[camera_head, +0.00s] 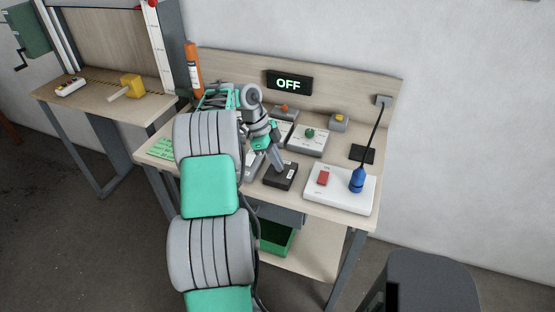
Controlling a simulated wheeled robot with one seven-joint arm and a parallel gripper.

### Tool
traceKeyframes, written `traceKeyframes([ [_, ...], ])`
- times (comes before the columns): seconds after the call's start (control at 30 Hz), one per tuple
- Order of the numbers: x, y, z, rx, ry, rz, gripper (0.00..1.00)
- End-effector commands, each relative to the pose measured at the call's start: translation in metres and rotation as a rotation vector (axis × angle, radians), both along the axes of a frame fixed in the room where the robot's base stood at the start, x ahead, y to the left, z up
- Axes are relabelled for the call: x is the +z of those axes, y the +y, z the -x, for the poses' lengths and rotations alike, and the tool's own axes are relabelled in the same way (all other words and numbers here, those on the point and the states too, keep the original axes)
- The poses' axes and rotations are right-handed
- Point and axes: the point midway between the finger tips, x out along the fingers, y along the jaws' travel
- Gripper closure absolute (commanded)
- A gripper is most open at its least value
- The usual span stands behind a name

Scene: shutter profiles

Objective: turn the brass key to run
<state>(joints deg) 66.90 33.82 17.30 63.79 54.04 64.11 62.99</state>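I cannot make out a brass key; my arm and gripper cover part of the bench where small things stand. My gripper (279,166) points down at a small dark box (285,182) near the front of the bench. Its fingertips are at or just above the top of this box, and I cannot tell if they touch. Whether the fingers are open or shut on something is too small to see.
A grey box with a green knob (309,133), a yellow-topped box (338,122) and a white board with a red switch (323,178) and blue plug (357,180) stand on the bench (335,222). An orange tube (193,70) is at the left. A grey block (425,285) is in front.

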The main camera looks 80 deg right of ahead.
Motion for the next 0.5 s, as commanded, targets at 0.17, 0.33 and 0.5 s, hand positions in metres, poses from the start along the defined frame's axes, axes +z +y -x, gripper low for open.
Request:
traceKeyframes([
  [0.17, 0.0015, -0.0008, -0.0003, -0.073, -0.001, 0.000, 1.00],
  [0.33, 0.0003, -0.0009, 0.0000, -0.109, 0.000, 0.000, 1.00],
  [0.5, 0.0003, -0.0010, 0.0001, -0.121, 0.000, 0.000, 1.00],
])
